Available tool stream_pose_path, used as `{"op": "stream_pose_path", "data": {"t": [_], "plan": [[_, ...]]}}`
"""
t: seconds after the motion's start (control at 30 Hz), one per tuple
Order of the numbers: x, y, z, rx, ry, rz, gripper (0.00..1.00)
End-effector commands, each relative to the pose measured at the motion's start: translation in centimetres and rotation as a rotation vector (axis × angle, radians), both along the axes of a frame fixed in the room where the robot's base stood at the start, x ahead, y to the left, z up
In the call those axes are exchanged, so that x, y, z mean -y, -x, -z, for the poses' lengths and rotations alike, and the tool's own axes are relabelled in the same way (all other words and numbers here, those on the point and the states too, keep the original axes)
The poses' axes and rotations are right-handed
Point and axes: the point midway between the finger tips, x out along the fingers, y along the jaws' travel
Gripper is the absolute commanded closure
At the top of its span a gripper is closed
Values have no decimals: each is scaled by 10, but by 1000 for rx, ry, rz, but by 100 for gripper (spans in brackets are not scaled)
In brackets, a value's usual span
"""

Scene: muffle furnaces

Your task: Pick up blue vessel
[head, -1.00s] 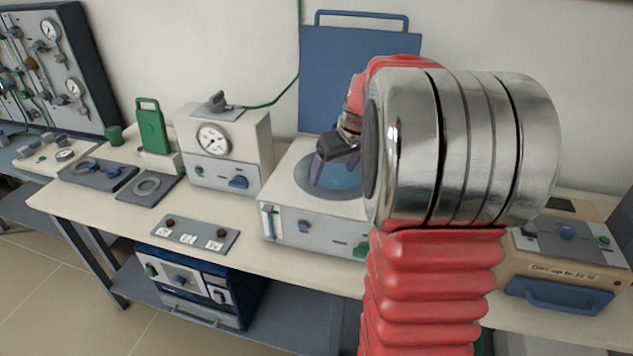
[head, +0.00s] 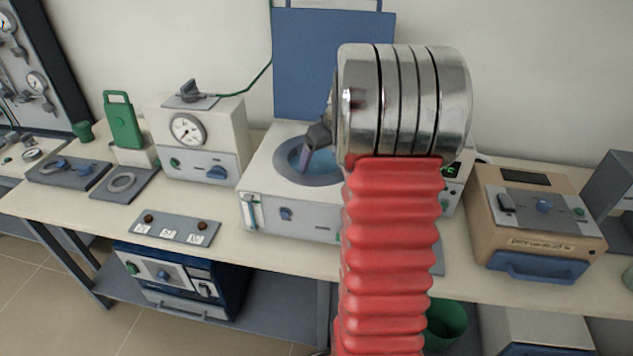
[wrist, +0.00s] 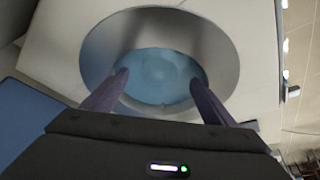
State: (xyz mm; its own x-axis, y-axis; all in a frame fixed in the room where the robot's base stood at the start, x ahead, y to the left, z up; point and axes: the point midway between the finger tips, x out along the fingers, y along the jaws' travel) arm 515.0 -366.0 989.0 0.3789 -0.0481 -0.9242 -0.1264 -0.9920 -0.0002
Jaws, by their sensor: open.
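A round blue surface, likely the blue vessel (wrist: 160,78), shows inside the grey metal well of a white bench device (head: 300,215). I cannot tell its exact shape or depth. In the head view the blue surface (head: 324,160) is partly covered by my gripper (head: 305,157) and arm. In the wrist view my gripper (wrist: 160,82) is open, its two purple fingers apart over the near part of the well, one on each side of the blue surface. Nothing is between the fingers, and I cannot tell whether they touch anything.
A blue raised lid (head: 330,60) stands behind the well. A white gauge box (head: 198,135) and a green container (head: 122,122) are to the left. A tan device (head: 535,225) is to the right. A green bin (head: 446,325) is below the bench.

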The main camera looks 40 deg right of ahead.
Motion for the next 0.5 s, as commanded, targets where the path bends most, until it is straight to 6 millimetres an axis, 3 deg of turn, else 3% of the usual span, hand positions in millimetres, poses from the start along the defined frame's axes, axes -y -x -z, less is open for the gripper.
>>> {"op": "stream_pose_path", "data": {"t": [0.3, 0.5], "plan": [[2, -18, 43, -1, -1, 1, 21], [3, -20, 48, 1, 1, 1, 21]]}}
